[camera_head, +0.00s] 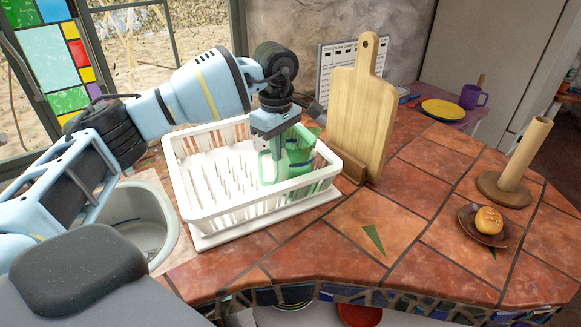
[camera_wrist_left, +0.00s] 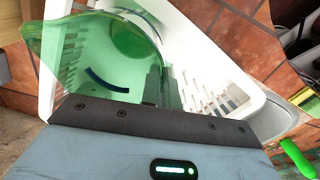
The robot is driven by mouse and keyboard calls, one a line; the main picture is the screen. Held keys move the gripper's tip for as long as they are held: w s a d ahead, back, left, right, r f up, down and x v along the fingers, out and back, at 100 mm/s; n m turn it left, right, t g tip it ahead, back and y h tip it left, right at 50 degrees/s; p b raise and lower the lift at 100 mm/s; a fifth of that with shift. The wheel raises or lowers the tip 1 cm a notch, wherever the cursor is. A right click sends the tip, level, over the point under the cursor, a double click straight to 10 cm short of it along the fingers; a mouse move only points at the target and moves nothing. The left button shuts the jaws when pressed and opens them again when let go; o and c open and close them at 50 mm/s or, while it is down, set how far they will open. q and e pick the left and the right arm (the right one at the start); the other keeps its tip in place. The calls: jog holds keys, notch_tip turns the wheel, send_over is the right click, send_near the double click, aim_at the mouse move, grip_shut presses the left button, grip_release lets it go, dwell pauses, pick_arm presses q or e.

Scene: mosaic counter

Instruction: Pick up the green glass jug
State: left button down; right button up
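The green glass jug (camera_head: 298,158) is see-through and stands in the right part of the white dish rack (camera_head: 225,222). In the left wrist view the jug (camera_wrist_left: 95,60) fills the upper left, seen into its mouth, with its spout toward the left edge. My left gripper (camera_head: 275,150) points down at the jug's left side, by its handle. In the left wrist view the left gripper's fingertips (camera_wrist_left: 157,82) are close together at the jug's edge; whether they clasp the glass is unclear. My right gripper is not in view.
A wooden cutting board (camera_head: 360,110) stands upright just right of the rack. A sink (camera_head: 145,225) lies to the left. A paper towel holder (camera_head: 515,165) and a plate (camera_head: 482,226) with a bun are at the right. The tiled counter in front is clear.

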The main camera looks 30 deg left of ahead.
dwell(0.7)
pick_arm(q)
notch_tip(320, 180, up, 10)
jog(key=shift+b, duration=0.3)
